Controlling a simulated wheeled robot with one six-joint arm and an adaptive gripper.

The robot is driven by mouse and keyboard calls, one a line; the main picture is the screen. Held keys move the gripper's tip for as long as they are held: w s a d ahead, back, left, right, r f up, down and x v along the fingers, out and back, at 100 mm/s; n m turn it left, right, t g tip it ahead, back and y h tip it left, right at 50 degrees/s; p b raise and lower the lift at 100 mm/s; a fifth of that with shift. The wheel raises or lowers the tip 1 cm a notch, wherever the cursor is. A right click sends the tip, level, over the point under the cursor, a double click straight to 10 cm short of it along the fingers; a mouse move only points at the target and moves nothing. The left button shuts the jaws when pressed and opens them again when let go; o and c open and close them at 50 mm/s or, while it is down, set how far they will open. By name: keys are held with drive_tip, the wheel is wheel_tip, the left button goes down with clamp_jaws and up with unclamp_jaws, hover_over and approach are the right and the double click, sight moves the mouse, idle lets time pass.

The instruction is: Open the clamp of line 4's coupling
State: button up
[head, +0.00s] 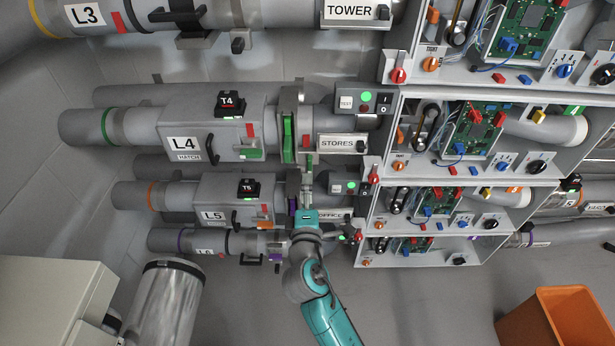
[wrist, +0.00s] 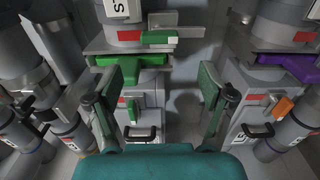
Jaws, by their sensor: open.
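Line 4 is the grey pipe and box labelled L4 (head: 181,143). Its coupling (head: 303,122) is a grey collar right of the box, with a green clamp handle (head: 288,140) along its front. In the wrist view the green handle (wrist: 130,62) lies ahead of my gripper, left of centre near the left finger. My gripper (wrist: 158,80) is open, its two fingers wide apart with nothing held between them. In the head view my gripper (head: 303,182) is below the line 4 coupling, in front of line 5. Contact with the handle cannot be told.
Line 4's hatch has a smaller green latch (head: 249,154) and a black handle. Line 5 (head: 214,215) runs just below, with a purple handle in the wrist view (wrist: 285,62). Electronics shelves (head: 383,150) stand right. An orange bin (head: 545,325) is lower right.

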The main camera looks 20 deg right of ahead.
drive_tip(key=shift+v, duration=2)
